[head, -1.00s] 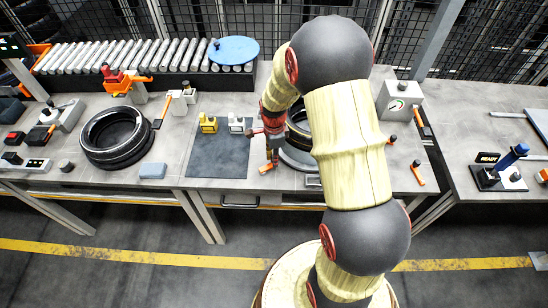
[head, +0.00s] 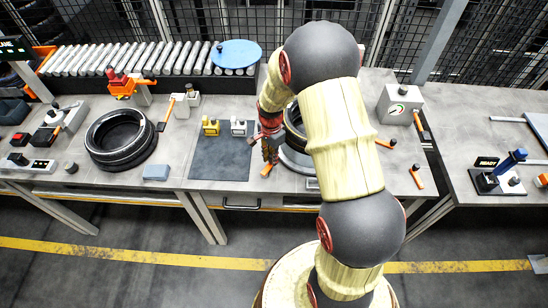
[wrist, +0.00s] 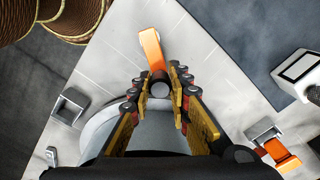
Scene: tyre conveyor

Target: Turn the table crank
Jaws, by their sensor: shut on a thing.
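The crank is an orange bar (wrist: 151,48) with a dark knob at its near end, in the upper middle of the wrist view. My gripper (wrist: 160,85) has its fingers on both sides of this knob and is shut on it. In the head view my gripper (head: 270,150) is low over the table beside the dark mat, and a small orange piece of the crank (head: 266,169) shows just below it. A pale round base with a dark tyre (head: 294,130) stands right behind the gripper, partly hidden by my arm.
The dark mat (head: 222,165) with a yellow and a grey block lies left of my gripper. A second tyre (head: 121,139) lies farther left. Orange-handled parts (head: 416,179) and a gauge box (head: 401,105) stand to the right. The table's front edge is close.

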